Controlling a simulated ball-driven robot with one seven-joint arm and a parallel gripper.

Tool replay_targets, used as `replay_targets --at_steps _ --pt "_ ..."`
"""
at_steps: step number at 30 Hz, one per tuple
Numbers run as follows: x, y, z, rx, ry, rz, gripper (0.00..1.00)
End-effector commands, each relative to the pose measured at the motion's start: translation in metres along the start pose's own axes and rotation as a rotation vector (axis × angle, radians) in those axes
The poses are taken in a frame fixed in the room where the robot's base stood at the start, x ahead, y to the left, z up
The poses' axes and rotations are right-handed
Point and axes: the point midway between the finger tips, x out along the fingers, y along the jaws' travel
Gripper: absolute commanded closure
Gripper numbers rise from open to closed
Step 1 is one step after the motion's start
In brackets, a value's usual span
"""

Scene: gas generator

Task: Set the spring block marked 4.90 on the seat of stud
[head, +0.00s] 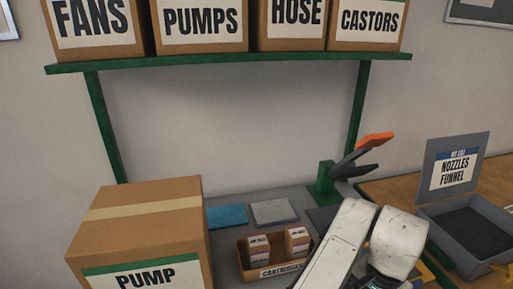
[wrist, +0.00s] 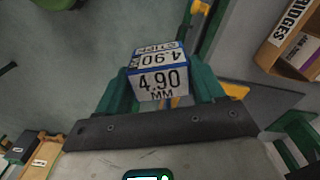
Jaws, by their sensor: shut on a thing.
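The spring block (wrist: 160,82) is white with blue edges and reads "4.90 MM" on the face toward the wrist camera; 4.90 also shows on its top face. My gripper (wrist: 164,90) has green fingers on both sides of the block and is shut on it. Yellow parts show just behind the block in the wrist view, partly hidden by it. I cannot make out the stud or its seat in either view. In the head view my white arm covers the front right of the bench, and the gripper and block are out of sight.
A cartridges tray (head: 274,271) holds small boxes; it also shows in the wrist view (wrist: 274,50). A large PUMP carton (head: 140,235) stands at left. A green clamp (head: 326,182) with an orange handle rises behind my arm. A grey nozzles bin (head: 440,232) is at right.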

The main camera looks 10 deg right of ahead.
Motion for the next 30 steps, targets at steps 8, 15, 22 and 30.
replay_targets --at_steps 8,15,22,30 --pt "0.042 -0.047 0.021 -0.468 0.003 0.005 0.80" --pt "0.093 -0.094 0.058 -0.982 -0.001 -0.008 0.80" --pt "0.120 -0.104 0.078 -1.182 -0.006 -0.019 0.80" --pt "0.165 -0.073 0.092 -1.194 -0.002 -0.019 0.80"
